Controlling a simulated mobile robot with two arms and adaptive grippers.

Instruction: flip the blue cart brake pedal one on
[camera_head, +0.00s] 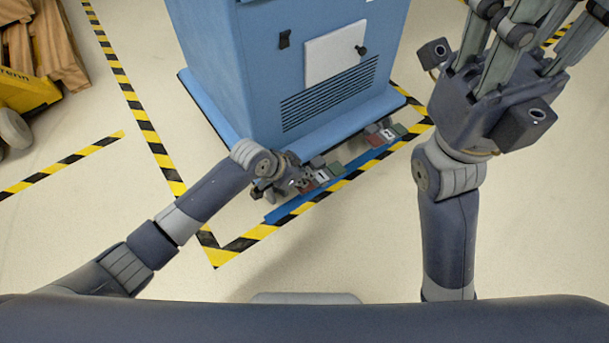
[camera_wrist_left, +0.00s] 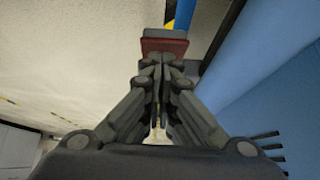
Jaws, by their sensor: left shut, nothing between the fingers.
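The blue cart (camera_head: 290,60) stands at the top centre of the head view. Along its base runs a low blue bar (camera_head: 350,165) with two groups of red and green pedals, a left group (camera_head: 315,178) and a right group (camera_head: 383,133). My left gripper (camera_head: 290,184) is low at the left group. In the left wrist view its fingers (camera_wrist_left: 162,62) are shut and empty, with the tips at a red pedal (camera_wrist_left: 165,46). I cannot tell whether they touch. My right gripper (camera_head: 540,22) is raised at the upper right, its fingers spread and the tips cut off.
Yellow-black striped tape (camera_head: 145,113) marks the floor around the cart. A yellow object with brown boxes (camera_head: 28,80) stands at the far left. The floor in front of the cart is clear.

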